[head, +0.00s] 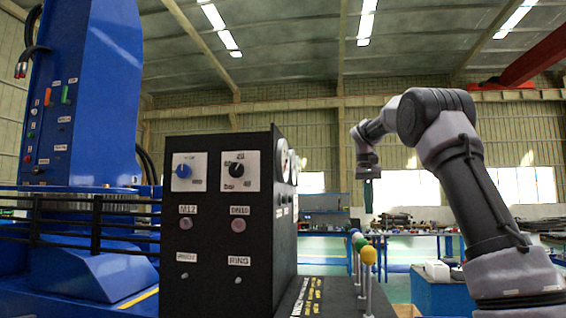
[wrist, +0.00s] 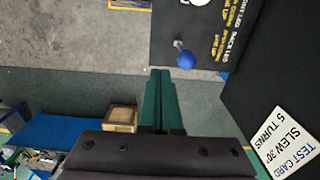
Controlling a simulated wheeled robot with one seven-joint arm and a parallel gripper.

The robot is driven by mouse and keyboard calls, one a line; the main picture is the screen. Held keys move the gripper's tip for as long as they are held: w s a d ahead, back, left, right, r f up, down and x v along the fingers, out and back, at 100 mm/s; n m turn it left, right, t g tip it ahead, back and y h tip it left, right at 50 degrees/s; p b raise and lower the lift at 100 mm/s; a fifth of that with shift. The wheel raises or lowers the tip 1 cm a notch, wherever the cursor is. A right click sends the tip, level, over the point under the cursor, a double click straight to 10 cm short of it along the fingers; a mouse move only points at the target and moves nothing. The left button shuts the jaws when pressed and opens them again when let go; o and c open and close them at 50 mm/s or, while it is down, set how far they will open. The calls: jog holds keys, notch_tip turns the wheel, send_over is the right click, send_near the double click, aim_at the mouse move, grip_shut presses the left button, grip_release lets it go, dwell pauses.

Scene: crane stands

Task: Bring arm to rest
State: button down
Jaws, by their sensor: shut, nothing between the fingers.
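My arm rises at the right of the head view and bends over to the left. My gripper (head: 368,196) hangs from its end, pointing down, in the open air behind the row of levers. In the wrist view the green fingers of my gripper (wrist: 158,73) are together with nothing between them. They are apart from the lever with a blue ball (wrist: 186,60), which shows just above and to the right of them.
A black control box (head: 215,230) with knobs stands at centre, beside a row of ball-topped levers (head: 369,256). A blue crane (head: 90,110) stands at left. A test card (wrist: 292,143) and a wooden box (wrist: 119,119) show in the wrist view.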

jog(key=shift+r, duration=0.35)
jog(key=s+a+r+t+y, duration=0.1)
jog(key=s+t, duration=0.1)
jog(key=s, duration=0.6)
jog(key=s+a+r+t, duration=0.1)
jog(key=s, duration=0.8)
jog(key=s+a+f+m+t, duration=0.1)
jog(key=s+f+t, duration=0.1)
jog(key=s+f, duration=0.3)
jog(key=s+a+f+t+y, duration=0.1)
jog(key=s+f+t, duration=0.1)
jog(key=s+f, duration=0.4)
jog(key=s, duration=0.5)
jog(key=shift+s+a+m, duration=0.2)
jog(key=shift+s+m, duration=0.05)
jog(key=shift+m, duration=0.15)
jog(key=shift+f, duration=0.1)
